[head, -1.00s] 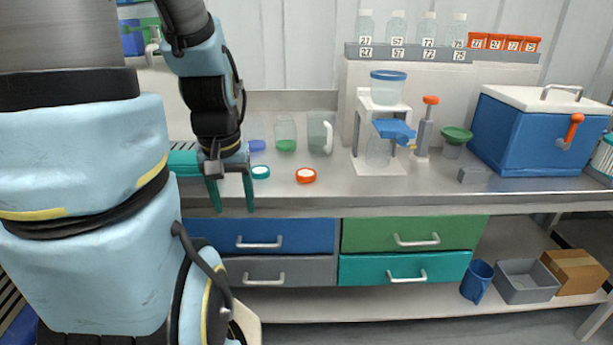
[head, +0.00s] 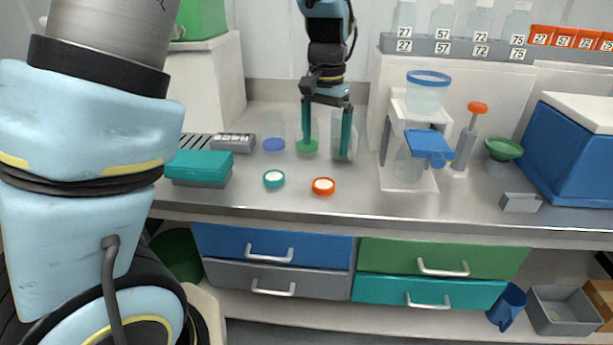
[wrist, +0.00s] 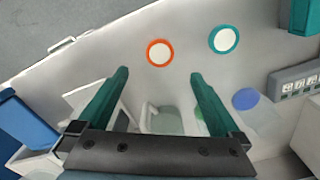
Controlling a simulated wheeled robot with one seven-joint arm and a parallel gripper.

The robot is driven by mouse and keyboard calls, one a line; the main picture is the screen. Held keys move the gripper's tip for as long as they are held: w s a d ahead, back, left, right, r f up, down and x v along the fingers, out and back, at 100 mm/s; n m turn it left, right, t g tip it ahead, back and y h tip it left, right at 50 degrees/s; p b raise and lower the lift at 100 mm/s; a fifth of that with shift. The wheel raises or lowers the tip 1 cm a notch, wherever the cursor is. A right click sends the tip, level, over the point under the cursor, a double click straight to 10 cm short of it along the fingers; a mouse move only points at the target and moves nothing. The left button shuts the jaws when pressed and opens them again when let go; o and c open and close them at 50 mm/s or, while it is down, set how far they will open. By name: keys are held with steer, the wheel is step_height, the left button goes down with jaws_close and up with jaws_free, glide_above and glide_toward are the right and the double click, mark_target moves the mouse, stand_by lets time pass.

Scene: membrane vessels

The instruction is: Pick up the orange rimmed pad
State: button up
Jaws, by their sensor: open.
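The orange rimmed pad (head: 323,186) is a small white disc with an orange rim, lying flat on the steel bench near its front edge. In the wrist view the orange rimmed pad (wrist: 160,53) lies beyond the fingertips, with nothing touching it. My gripper (head: 326,155) is open and empty, its two green fingers pointing down above the bench, behind the pad in the head view. In the wrist view my gripper (wrist: 158,75) has its fingers wide apart.
A teal rimmed pad (head: 274,179) lies just left of the orange one. Clear vessels, one a jug (head: 343,140), stand behind. A white stand (head: 408,178) with a blue-lidded vessel is to the right. A teal box (head: 198,165) sits left. The bench's front strip is clear.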

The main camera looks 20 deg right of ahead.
mark_target(324, 183)
step_height(324, 183, down, 11)
steer(key=shift+w+d+r+p, duration=0.1)
steer(key=shift+p, duration=1.15)
steer(key=shift+c, duration=0.4)
steer(key=c, duration=1.3)
